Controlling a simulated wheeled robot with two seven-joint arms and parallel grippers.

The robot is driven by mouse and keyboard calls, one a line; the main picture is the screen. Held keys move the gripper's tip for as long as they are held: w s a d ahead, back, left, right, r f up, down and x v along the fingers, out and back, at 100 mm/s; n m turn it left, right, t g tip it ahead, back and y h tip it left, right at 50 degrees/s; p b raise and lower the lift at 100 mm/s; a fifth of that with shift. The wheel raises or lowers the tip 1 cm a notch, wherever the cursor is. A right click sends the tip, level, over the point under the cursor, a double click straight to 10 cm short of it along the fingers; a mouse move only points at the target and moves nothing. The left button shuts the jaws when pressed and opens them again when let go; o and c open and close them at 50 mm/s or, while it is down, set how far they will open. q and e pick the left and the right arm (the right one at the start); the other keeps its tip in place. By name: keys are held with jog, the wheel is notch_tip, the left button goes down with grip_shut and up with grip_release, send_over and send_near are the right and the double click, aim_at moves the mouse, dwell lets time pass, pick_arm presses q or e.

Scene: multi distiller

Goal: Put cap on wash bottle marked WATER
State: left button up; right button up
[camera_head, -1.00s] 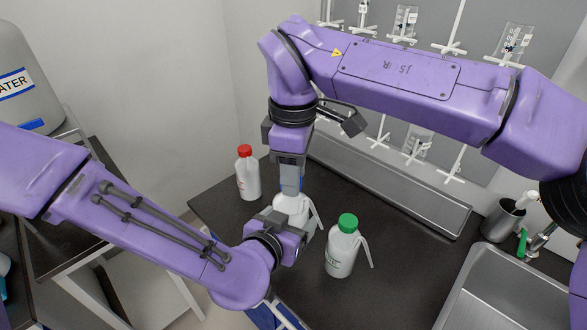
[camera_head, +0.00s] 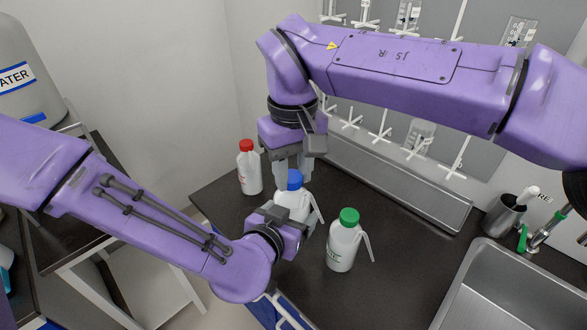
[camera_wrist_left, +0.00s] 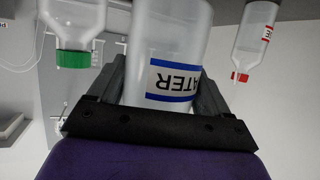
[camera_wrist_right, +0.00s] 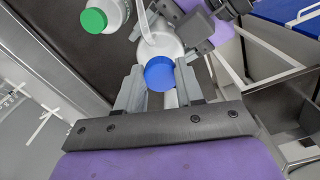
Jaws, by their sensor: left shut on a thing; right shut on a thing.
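The white wash bottle (camera_head: 290,206) stands on the dark bench with its bent spout to the right. Its blue-edged label, reading "ATER", shows upside down in the left wrist view (camera_wrist_left: 172,80). My left gripper (camera_head: 291,226) is shut on the bottle's body. The blue cap (camera_head: 294,180) is at the top of the bottle, in line with the neck; it also shows in the right wrist view (camera_wrist_right: 159,73). My right gripper (camera_head: 293,172) points down and is shut on the cap. I cannot tell how firmly the cap sits, as the neck is hidden.
A red-capped bottle (camera_head: 249,170) stands behind to the left, and a green-capped bottle (camera_head: 343,243) with a spout stands close on the right. A long metal tray (camera_head: 400,182) lies along the back, with a drying rack above. A sink (camera_head: 500,290) is at the lower right.

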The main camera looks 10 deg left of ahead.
jog(key=o, duration=1.1)
jog(key=shift+w+d, duration=0.1)
jog(key=shift+c, duration=0.2)
jog(key=shift+r, duration=0.1)
jog(key=shift+r, duration=2.2)
jog(key=shift+f, duration=0.1)
jog(key=shift+c, duration=0.2)
